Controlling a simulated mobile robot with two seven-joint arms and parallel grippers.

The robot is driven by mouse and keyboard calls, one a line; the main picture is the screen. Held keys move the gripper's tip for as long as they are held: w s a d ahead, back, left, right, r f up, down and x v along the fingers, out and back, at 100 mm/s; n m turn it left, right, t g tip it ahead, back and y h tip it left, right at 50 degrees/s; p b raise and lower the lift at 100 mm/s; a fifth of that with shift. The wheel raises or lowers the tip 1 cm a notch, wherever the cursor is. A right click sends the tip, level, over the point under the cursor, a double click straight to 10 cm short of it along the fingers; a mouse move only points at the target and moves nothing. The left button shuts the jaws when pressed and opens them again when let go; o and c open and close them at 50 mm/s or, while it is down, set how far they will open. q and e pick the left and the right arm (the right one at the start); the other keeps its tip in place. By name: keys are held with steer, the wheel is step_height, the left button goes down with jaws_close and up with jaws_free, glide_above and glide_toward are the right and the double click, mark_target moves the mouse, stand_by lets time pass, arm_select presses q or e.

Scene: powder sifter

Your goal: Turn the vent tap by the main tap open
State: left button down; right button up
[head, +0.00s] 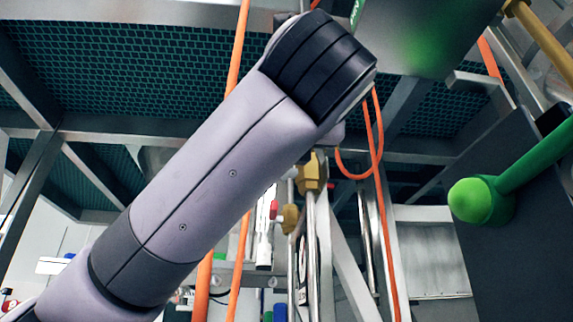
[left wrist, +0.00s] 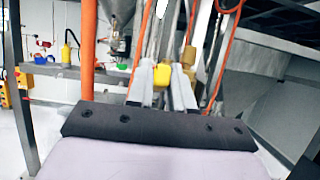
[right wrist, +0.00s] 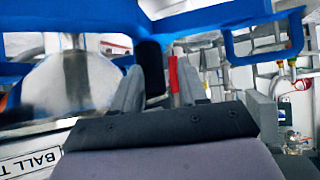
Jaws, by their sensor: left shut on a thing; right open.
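My left gripper (left wrist: 161,82) shows in the left wrist view, with its two fingers closed on a small yellow tap handle (left wrist: 161,74). Brass fittings (left wrist: 189,56) sit just behind it on upright pipes. In the head view my left arm crosses the middle and that gripper is hidden. There, brass valve bodies (head: 313,172) stand on the pipes, with a small red handle (head: 273,208) beside the lower one. My right gripper (right wrist: 158,88) is open in the right wrist view. A red upright piece (right wrist: 173,76) shows between its fingers; I cannot tell its distance. No label identifies the vent tap.
Orange hoses (head: 374,150) hang near the brass valves. A green bar with a rounded end (head: 482,200) stands at the right. Metal framing and mesh decking (head: 130,65) lie overhead. In the right wrist view, a blue frame (right wrist: 230,18) and a shiny metal vessel (right wrist: 70,85) are close by.

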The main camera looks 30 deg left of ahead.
arm_select(q)
steer(key=shift+r+g+h, duration=0.3)
steer(key=shift+r+g, duration=0.15)
steer(key=shift+g, duration=0.05)
steer(key=shift+a, duration=0.1)
steer(key=c, duration=1.1)
jaws_free()
steer(key=shift+f, duration=0.2)
